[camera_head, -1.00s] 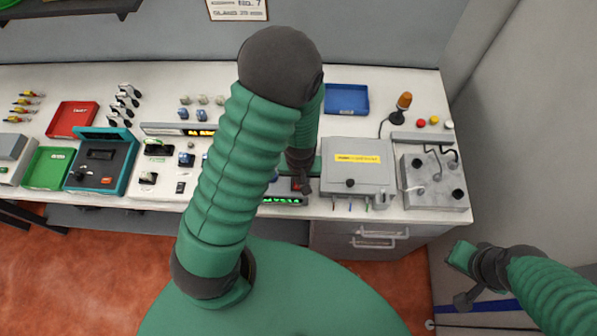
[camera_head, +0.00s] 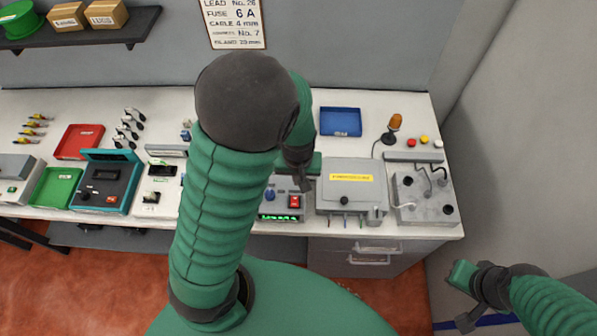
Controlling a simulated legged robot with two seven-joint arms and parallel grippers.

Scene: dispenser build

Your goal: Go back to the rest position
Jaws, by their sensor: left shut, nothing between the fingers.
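My left arm rises through the middle of the head view and bends over the workbench (camera_head: 232,231). Its gripper (camera_head: 306,178) is shut and empty, pointing down beside the left edge of the grey box with a yellow label (camera_head: 351,191). It is partly hidden behind my own arm. My right gripper (camera_head: 464,288) hangs low at the right, in front of the bench and close to the grey wall. Its fingers are too small and turned for me to tell whether they are open.
A unit with a red button and green display (camera_head: 281,217) sits just below my left gripper. A blue tray (camera_head: 340,122), an orange beacon (camera_head: 393,126) and a grey fixture (camera_head: 424,195) stand to the right. Red (camera_head: 79,141) and green trays (camera_head: 55,187) lie left.

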